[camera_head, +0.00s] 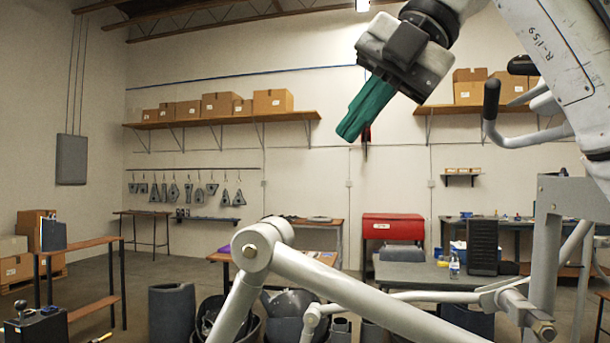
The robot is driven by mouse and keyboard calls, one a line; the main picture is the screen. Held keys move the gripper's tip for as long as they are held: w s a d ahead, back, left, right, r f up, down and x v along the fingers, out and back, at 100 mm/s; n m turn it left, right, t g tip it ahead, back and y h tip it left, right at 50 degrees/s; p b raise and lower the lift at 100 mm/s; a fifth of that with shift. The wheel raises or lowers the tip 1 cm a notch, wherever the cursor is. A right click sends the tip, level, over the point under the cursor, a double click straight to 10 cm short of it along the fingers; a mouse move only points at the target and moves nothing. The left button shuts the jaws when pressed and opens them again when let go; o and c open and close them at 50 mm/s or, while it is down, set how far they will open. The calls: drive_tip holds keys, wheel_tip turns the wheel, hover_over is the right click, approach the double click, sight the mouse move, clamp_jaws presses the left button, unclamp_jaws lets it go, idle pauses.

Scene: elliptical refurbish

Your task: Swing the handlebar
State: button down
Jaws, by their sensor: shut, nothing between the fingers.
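A pale handlebar (512,141) of the elliptical machine shows at the right, with an upright black grip (491,98) at its left end. Its right end passes behind a large white part. A second dark grip (522,65) shows just above and to the right. My gripper (350,130) hangs at the upper middle, with teal fingers pointing down and left. The fingers are together and empty. My gripper is to the left of the black grip and apart from it in the picture. How far apart they are in depth, I cannot tell.
Thick pale machine tubes (345,292) cross the foreground, with a joint (250,250) at left. A grey upright frame (548,255) stands at right. Behind are bins (172,312), a red cabinet (392,228), a grey table (440,275) and wall shelves (225,119) with boxes.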

sight(271, 233)
drive_tip(key=b+x, duration=0.2)
drive_tip(key=x, duration=1.1)
drive_tip(key=shift+a+f, duration=0.25)
drive_tip(key=shift+w, duration=0.1)
